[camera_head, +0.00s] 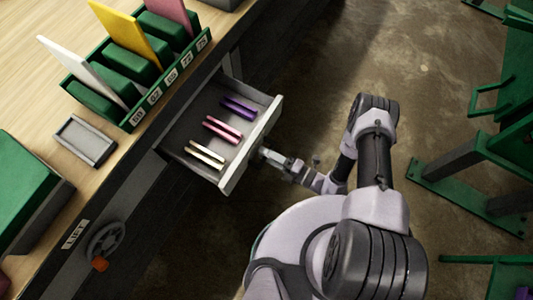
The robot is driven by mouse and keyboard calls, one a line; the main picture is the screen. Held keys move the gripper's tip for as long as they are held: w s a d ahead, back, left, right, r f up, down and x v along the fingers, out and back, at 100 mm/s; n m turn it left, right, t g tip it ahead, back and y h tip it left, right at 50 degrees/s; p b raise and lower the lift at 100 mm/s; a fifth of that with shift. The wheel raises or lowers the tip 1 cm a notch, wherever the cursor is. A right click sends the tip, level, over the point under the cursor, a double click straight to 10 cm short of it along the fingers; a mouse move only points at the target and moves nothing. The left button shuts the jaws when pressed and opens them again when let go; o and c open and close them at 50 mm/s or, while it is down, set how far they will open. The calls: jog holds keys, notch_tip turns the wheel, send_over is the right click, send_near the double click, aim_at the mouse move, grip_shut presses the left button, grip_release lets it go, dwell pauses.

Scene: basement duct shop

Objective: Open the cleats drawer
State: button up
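The cleats drawer (254,148) is pulled out from under the wooden workbench. Purple (238,108), pink (222,129) and cream (205,155) pairs of strips lie apart inside it. My gripper (262,153) is at the outer face of the drawer front, near its middle. The fingers and any handle there are too small and partly hidden, so I cannot tell whether they grip it.
On the bench (34,108) stand a green numbered rack (143,110) with white, yellow and pink plates, a small grey tray (85,141) and a green-topped block (22,180). A crank wheel (104,243) is below the bench edge. Green metal frames (463,196) stand at right; concrete floor (425,75) shows between.

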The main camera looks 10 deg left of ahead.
dwell(0.3)
jog(key=p+v, duration=0.2)
jog(key=v, duration=1.5)
jog(key=shift+d+p, duration=0.2)
jog(key=shift+p, duration=0.2)
jog(key=shift+s, duration=0.1)
